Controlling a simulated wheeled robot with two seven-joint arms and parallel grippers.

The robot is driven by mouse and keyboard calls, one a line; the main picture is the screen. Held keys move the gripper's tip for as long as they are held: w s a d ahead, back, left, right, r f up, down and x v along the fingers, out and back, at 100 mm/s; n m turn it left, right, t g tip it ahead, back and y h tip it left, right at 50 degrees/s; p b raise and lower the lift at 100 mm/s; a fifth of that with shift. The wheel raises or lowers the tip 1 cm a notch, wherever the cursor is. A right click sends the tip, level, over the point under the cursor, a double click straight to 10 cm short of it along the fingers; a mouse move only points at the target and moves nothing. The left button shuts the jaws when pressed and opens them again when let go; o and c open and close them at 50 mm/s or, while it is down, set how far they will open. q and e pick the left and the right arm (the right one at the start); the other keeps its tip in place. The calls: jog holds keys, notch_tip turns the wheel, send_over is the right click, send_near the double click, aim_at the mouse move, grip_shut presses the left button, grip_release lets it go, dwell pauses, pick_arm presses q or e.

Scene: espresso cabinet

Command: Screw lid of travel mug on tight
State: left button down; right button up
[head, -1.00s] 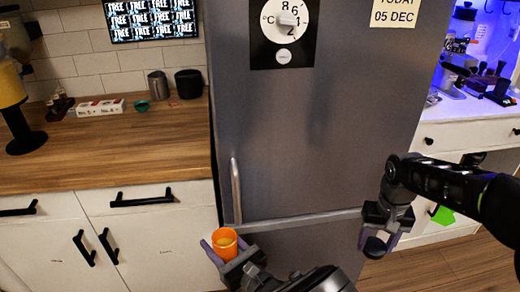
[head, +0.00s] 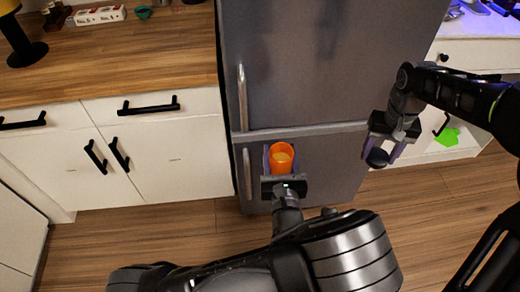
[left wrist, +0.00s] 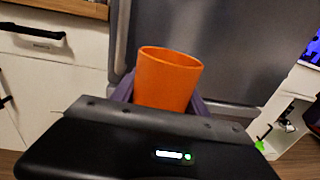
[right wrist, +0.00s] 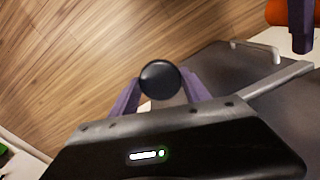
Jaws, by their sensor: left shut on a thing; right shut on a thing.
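The orange travel mug (head: 282,153) is upright and uncovered in front of the fridge. My left gripper (head: 282,172) is shut around its sides; the mug also shows between the purple fingers in the left wrist view (left wrist: 168,78). The lid, a dark round disc (head: 377,158), is held by my right gripper (head: 379,152), to the right of the mug and apart from it. The lid also shows between the fingertips in the right wrist view (right wrist: 160,79). The mug's edge (right wrist: 288,12) shows at that view's top right.
The grey fridge (head: 335,70) with its handles stands just behind both grippers. A wooden counter (head: 130,60) over white cabinets is at the left. A white cabinet (head: 480,60) with an open shelf holding a green object (head: 447,137) is at the right.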

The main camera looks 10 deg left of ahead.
dwell(0.3)
jog(key=shift+a, duration=0.1)
jog(key=s+a+r+n, duration=0.2)
jog(key=a+r, duration=0.3)
jog(key=a, duration=0.6)
jog(key=s+a+r+n, duration=0.3)
jog(key=a+r, duration=0.3)
jog(key=a, duration=0.6)
jog(key=shift+s+a+r, duration=0.2)
jog(key=shift+s+r, duration=0.05)
jog(key=shift+f, duration=0.15)
jog(key=shift+f, duration=1.9)
